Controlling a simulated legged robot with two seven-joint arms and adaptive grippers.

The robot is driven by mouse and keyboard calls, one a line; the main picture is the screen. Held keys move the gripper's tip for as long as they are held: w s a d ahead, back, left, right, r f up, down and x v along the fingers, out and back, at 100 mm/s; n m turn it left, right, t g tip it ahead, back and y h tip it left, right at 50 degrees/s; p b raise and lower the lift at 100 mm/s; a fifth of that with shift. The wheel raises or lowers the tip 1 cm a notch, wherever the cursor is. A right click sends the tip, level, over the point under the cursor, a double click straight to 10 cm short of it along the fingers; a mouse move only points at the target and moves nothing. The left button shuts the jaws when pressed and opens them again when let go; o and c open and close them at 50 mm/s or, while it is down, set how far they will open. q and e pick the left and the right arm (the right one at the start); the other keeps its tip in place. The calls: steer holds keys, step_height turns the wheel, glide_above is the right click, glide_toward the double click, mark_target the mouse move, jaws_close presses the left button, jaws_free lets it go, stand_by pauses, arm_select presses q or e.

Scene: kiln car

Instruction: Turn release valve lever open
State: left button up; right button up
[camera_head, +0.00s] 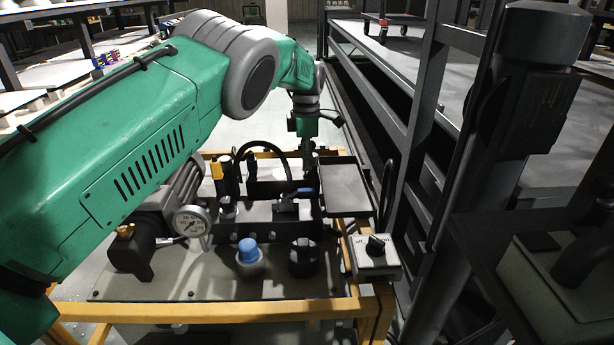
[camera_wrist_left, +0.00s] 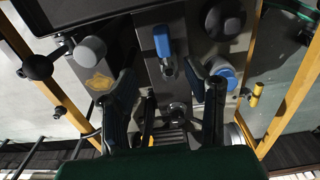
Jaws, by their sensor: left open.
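The release valve lever, which I take to be the small blue-handled lever (camera_head: 304,191), sits on the dark valve block in the middle of the power unit. It also shows in the left wrist view as a blue handle (camera_wrist_left: 162,42) on a grey stem. My left gripper (camera_head: 308,160) hangs just behind and above the lever in the head view. In the left wrist view my left gripper (camera_wrist_left: 165,88) is open, its fingers apart with nothing between them. The lever lies ahead of the gap, and no contact shows. My right gripper is not seen.
The yellow-framed unit carries a pressure gauge (camera_head: 192,221), a blue round cap (camera_head: 248,251), a black knob (camera_head: 303,257), a switch box (camera_head: 374,257) and a dark flat tray (camera_head: 345,188). A black hose (camera_head: 268,153) arches near the gripper. Dark metal framework (camera_head: 425,120) stands on the right.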

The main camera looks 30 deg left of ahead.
arm_select(q)
steer(key=shift+r, duration=1.2)
